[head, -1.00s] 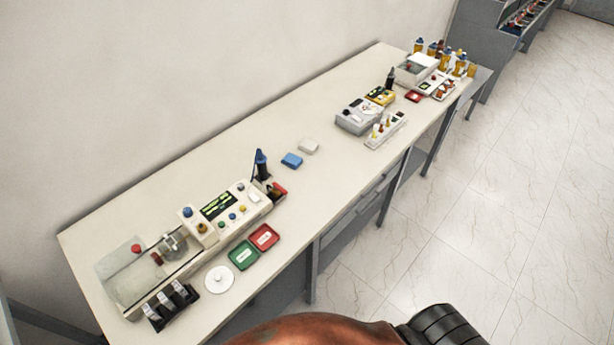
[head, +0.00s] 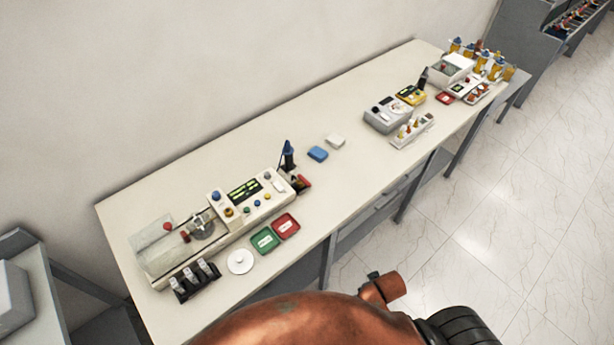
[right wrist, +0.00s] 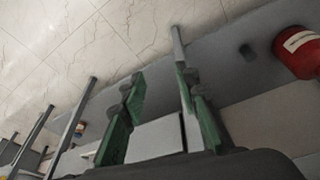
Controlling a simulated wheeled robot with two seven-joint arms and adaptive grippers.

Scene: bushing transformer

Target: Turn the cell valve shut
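A long white bench (head: 200,188) carries an off-white instrument (head: 243,196) with a green-lit display, knobs and buttons. At its left end is a clear-covered cell (head: 155,245) with a round metal part (head: 203,229) in it. A red knob (head: 167,226) and a darker red knob (head: 185,237) sit there; I cannot tell which is the cell valve or how it is turned. My right gripper (right wrist: 160,90) shows in the right wrist view with two green-padded fingers apart and nothing between them. It is away from the cell. My left gripper is not in view.
Green (head: 265,240) and red (head: 286,226) trays, a white disc (head: 240,261) and a black rack (head: 196,280) lie by the instrument. Other apparatus (head: 388,115) stands farther along. A red cylinder (right wrist: 298,52) shows in the right wrist view. Open floor (head: 545,220) lies right.

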